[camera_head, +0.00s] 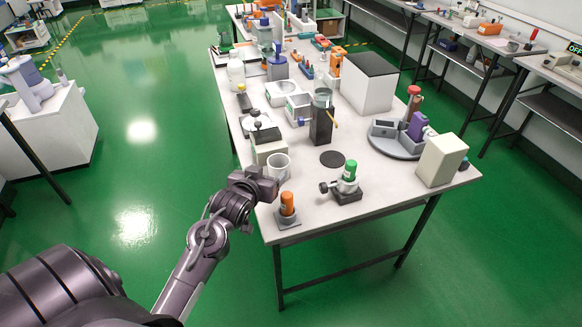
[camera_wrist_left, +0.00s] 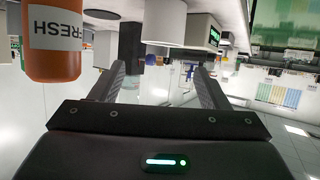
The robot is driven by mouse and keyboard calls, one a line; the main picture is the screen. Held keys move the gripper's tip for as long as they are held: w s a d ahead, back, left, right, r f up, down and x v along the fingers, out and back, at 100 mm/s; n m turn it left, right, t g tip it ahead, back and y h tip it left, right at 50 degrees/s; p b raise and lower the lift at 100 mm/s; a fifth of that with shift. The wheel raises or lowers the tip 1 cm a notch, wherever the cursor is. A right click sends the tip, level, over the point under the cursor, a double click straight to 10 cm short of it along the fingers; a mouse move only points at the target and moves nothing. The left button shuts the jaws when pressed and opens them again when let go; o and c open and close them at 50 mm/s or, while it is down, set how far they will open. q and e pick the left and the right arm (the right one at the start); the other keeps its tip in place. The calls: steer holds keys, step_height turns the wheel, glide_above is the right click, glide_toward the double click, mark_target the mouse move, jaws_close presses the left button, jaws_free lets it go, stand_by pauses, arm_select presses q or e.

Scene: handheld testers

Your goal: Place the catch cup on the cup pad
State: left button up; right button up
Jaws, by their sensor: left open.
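My left gripper (camera_head: 264,187) is at the bench edge, just in front of the clear cup. My right gripper is not in view.
An orange bottle (camera_head: 287,204) on a grey base stands close to my left gripper; its FRESH label shows in the left wrist view (camera_wrist_left: 54,40). A green-capped device (camera_head: 347,180) stands in front of the pad. A dark block stand (camera_head: 321,126) is behind it.

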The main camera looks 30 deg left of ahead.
arm_select(q)
glide_toward(282, 158)
steer(key=shift+w+a+f, duration=0.1)
steer(key=shift+w+a, duration=0.1)
steer(key=shift+w, duration=0.15)
steer(key=shift+w+f, duration=0.2)
steer(key=shift+w, duration=0.3)
steer(key=shift+p+x, duration=0.3)
steer(key=shift+x, duration=2.05)
steer(key=shift+s+f, duration=0.1)
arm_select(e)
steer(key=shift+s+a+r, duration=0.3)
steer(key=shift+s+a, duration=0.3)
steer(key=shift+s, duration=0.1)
arm_select(q)
steer(key=shift+c, duration=0.4)
steer(key=c, duration=0.7)
steer(key=shift+d, duration=0.1)
steer(key=shift+c, duration=0.2)
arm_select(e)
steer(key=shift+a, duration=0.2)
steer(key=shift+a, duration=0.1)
